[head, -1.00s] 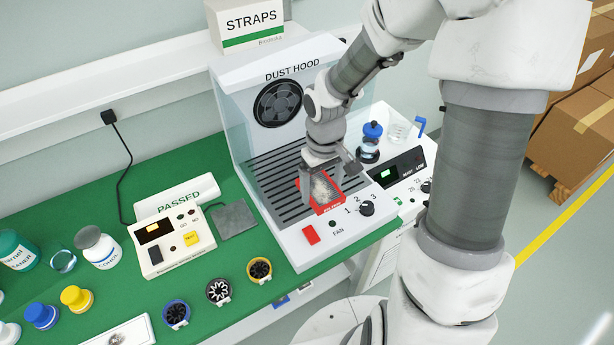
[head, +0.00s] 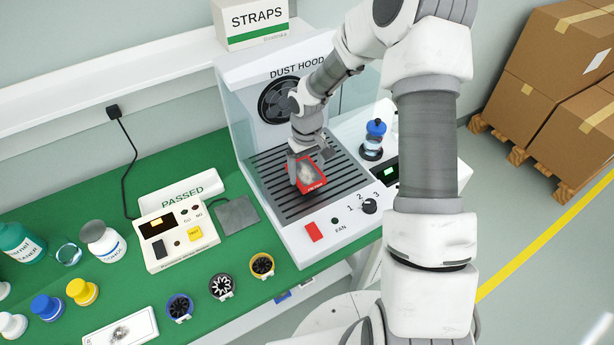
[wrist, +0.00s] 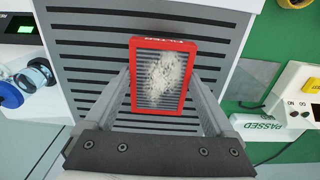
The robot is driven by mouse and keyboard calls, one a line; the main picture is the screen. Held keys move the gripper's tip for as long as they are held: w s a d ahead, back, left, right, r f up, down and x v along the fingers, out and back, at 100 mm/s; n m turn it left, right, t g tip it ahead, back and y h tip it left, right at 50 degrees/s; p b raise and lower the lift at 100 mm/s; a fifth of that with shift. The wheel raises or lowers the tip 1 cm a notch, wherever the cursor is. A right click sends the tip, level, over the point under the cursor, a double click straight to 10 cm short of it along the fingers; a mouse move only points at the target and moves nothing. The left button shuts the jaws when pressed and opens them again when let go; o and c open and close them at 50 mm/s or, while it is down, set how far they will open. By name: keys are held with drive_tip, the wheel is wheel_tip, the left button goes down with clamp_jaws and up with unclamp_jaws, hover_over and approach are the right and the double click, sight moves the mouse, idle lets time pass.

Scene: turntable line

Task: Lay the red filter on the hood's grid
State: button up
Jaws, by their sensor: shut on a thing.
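The red filter (head: 311,176) is a flat red frame with a pale, dirty, fluffy middle. My gripper (head: 306,168) is shut on it, one finger along each side, as the wrist view shows with the filter (wrist: 163,106) between the fingers. The dust hood's dark slotted grid (head: 275,177) lies below the filter. The filter is over the grid's middle in the head view; whether it touches the slats or is just above them I cannot tell. Part of the grid is hidden by my gripper and the filter.
The hood's back wall with a round fan (head: 279,101) stands behind the grid. A red switch (head: 313,232) and a knob (head: 370,206) are on its front.

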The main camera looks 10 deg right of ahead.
sight(307, 174)
drive_tip(key=shift+f, duration=1.6)
drive_tip(key=shift+f, duration=0.2)
drive_tip(key=o, duration=1.2)
drive_tip(key=shift+r, duration=0.1)
